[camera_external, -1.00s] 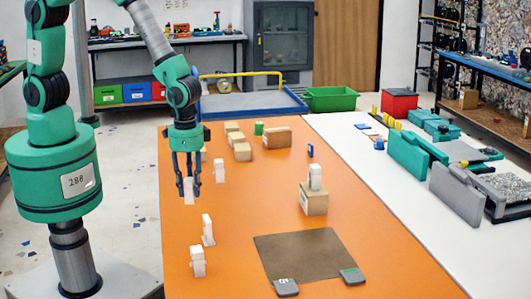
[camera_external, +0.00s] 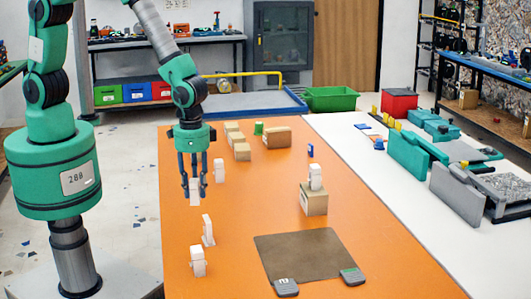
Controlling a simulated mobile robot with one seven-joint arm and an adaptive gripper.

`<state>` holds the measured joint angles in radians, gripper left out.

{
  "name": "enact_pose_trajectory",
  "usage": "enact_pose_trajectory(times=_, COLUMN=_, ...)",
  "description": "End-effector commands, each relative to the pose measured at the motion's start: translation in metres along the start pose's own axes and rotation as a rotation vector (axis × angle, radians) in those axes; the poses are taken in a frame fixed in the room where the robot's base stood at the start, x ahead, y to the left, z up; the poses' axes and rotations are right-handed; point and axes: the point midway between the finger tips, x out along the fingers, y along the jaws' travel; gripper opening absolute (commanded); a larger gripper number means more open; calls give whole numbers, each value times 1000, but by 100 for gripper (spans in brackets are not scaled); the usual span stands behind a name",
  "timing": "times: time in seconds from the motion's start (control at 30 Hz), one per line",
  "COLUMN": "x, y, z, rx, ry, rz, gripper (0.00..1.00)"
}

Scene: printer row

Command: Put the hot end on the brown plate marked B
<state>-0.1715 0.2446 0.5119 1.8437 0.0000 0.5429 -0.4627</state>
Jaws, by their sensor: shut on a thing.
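My gripper (camera_external: 194,180) is above the left edge of the orange table, pointing down. It is shut on a small white piece, which I take as the hot end (camera_external: 195,192); its details are too small to read. The brown plate (camera_external: 300,253) lies flat at the near middle of the table, to the right of and nearer than my gripper. Nothing stands on its middle. A dark grey tag (camera_external: 286,287) and a grey tag with green (camera_external: 352,276) sit at its near corners; I cannot read a letter B.
Similar white pieces stand on the table: one behind (camera_external: 219,172), two nearer (camera_external: 208,230) (camera_external: 198,261), and one (camera_external: 315,177) on a cardboard box (camera_external: 314,203). More boxes (camera_external: 277,137) and a green object (camera_external: 258,128) stand at the back. Bare orange surface lies between gripper and plate.

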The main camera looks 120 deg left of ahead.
Motion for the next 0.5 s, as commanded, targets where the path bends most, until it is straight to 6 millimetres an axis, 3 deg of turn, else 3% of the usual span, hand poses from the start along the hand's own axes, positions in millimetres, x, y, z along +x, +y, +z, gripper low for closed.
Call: enact_pose_trajectory(times=0.5, x=-10, y=56, z=-50, rx=-83, ry=0, rz=0, gripper=2)
